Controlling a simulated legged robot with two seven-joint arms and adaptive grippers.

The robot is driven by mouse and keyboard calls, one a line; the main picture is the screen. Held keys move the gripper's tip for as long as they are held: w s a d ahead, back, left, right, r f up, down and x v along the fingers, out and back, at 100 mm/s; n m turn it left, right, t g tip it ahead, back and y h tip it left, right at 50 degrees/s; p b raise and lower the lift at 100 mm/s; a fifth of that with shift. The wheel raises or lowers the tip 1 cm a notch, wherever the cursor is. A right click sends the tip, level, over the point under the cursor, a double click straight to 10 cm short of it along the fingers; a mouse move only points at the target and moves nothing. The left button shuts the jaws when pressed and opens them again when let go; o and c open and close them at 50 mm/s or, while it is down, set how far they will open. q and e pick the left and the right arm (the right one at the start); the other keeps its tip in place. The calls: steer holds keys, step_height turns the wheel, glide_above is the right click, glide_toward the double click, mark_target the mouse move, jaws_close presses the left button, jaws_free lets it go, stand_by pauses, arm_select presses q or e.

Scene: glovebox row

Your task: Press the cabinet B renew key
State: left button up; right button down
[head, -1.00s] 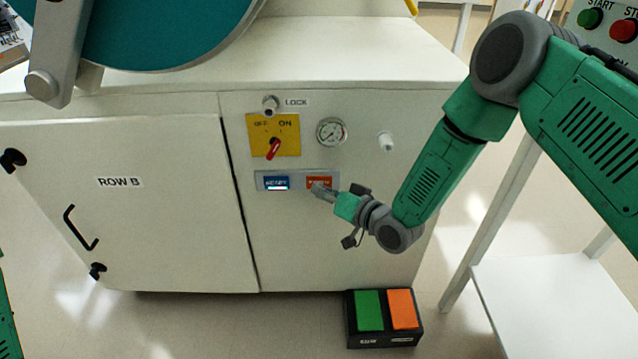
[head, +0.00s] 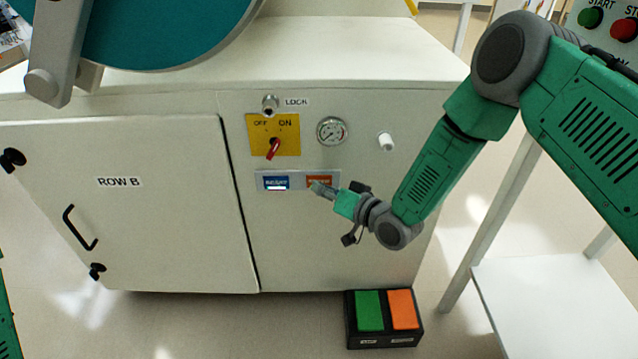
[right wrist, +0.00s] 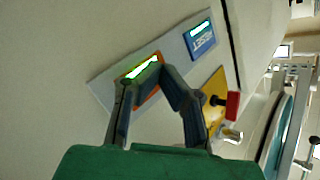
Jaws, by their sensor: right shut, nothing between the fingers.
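The cabinet labelled ROW B (head: 350,240) has a grey key strip (head: 335,175) with a blue key (head: 276,182) and an orange key (head: 318,180); their print is too small to read surely. My right gripper (head: 320,188) is shut and empty, its tips at the orange key and covering its lower part. In the right wrist view the orange key (right wrist: 155,86), with a bright lit bar, lies just beyond the fingers (right wrist: 147,80); the blue key (right wrist: 202,38) is farther up right. I cannot tell whether the tips touch the key. My left gripper is out of view.
Above the keys are a yellow OFF/ON plate (head: 288,128) with a red switch, a gauge (head: 331,131), a white knob (head: 386,142) and a lock (head: 270,103). A two-colour pedal box (head: 384,338) sits on the floor. A white stand (head: 560,290) is at right.

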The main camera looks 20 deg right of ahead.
steer(key=shift+s, duration=0.1)
steer(key=shift+s+a+p, duration=0.25)
steer(key=shift+s+p, duration=0.2)
steer(key=shift+s, duration=0.2)
steer(key=shift+s+a+p, duration=0.25)
steer(key=shift+s+p, duration=0.1)
steer(key=shift+s, duration=0.45)
steer(key=shift+s+a+p, duration=0.2)
steer(key=shift+s+p, duration=0.1)
steer(key=shift+s, duration=0.5)
steer(key=shift+s+a+p, duration=0.25)
steer(key=shift+s+p, duration=0.1)
steer(key=shift+s, duration=0.45)
steer(key=s+d+f+n+g+h+p, duration=0.1)
steer(key=s+d+f+g+h+p, duration=0.2)
steer(key=s, duration=0.5)
steer(key=s+f+g+h+p, duration=0.1)
steer(key=s+f+g+p, duration=0.2)
steer(key=s, duration=0.4)
steer(key=s+d+r+g+h+p, duration=0.2)
steer(key=s+d+g, duration=0.2)
steer(key=s, duration=0.5)
steer(key=s+d+r+n+g+h+p, duration=0.1)
steer(key=s+d, duration=0.4)
steer(key=s, duration=0.5)
steer(key=r+g+h+p, duration=0.1)
steer(key=g, duration=0.1)
steer(key=shift+s+r+g, duration=0.25)
steer(key=shift+r+g, duration=0.05)
steer(key=shift+g, duration=0.1)
